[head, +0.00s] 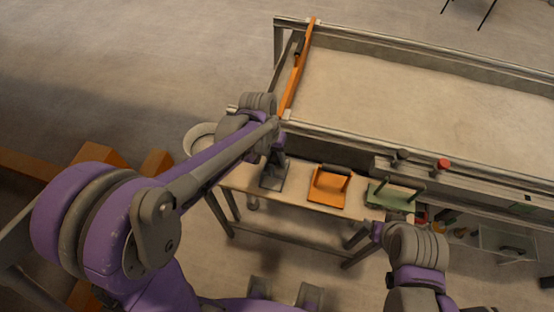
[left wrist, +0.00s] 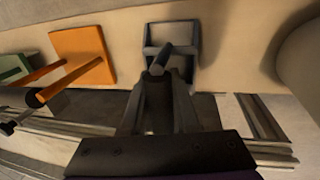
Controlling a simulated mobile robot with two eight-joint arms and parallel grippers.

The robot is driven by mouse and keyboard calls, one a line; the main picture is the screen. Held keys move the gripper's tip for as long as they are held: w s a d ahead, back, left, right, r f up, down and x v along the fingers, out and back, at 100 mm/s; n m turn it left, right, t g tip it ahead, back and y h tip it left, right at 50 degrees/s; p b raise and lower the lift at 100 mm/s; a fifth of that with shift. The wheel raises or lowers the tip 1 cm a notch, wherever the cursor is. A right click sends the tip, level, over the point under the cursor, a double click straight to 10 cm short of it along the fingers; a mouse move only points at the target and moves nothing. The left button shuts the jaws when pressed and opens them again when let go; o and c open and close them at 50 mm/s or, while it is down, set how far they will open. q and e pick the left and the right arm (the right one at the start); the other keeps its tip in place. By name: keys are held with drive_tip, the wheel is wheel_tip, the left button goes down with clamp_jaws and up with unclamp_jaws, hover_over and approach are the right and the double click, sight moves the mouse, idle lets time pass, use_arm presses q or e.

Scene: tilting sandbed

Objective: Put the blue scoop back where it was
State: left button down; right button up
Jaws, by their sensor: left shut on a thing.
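The blue scoop (head: 272,176), which looks dark blue-grey, is at the left end of the narrow side table (head: 237,179). It also shows in the left wrist view (left wrist: 181,38), with its handle pointing back at my gripper. My left gripper (head: 273,155) is shut on that handle; its fingers show in the left wrist view (left wrist: 158,85). I cannot tell whether the scoop touches the tabletop or hangs just above it. My right gripper (head: 374,229) is low in the head view, in front of the table, and its fingers are too small to read.
An orange scoop (head: 327,188) and a green scoop (head: 391,197) lie to the right on the table. The sandbed (head: 420,95) stands behind, with an orange bar (head: 297,75) at its left end and a red knob (head: 442,164) in front. A pale round bucket (head: 199,138) is left.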

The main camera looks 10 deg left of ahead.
use_arm(q)
drive_tip(key=shift+f, duration=0.2)
drive_tip(key=c, duration=0.7)
unclamp_jaws()
drive_tip(key=shift+r, duration=0.1)
drive_tip(key=shift+o, duration=0.2)
drive_tip(key=shift+r, duration=0.5)
wheel_tip(320, 180, up, 11)
drive_tip(key=a+p, duration=0.1)
drive_tip(key=a, duration=0.1)
drive_tip(key=s+a+f+t+y, duration=0.1)
drive_tip(key=s+a+f+t, duration=0.1)
drive_tip(key=s, duration=0.5)
drive_tip(key=s+a+f+t+y, duration=0.1)
drive_tip(key=s+a+f+t, duration=0.1)
drive_tip(key=s, duration=0.5)
drive_tip(key=shift+a+f+t, duration=0.4)
drive_tip(key=shift+a+t, duration=0.2)
drive_tip(key=shift+t, duration=0.2)
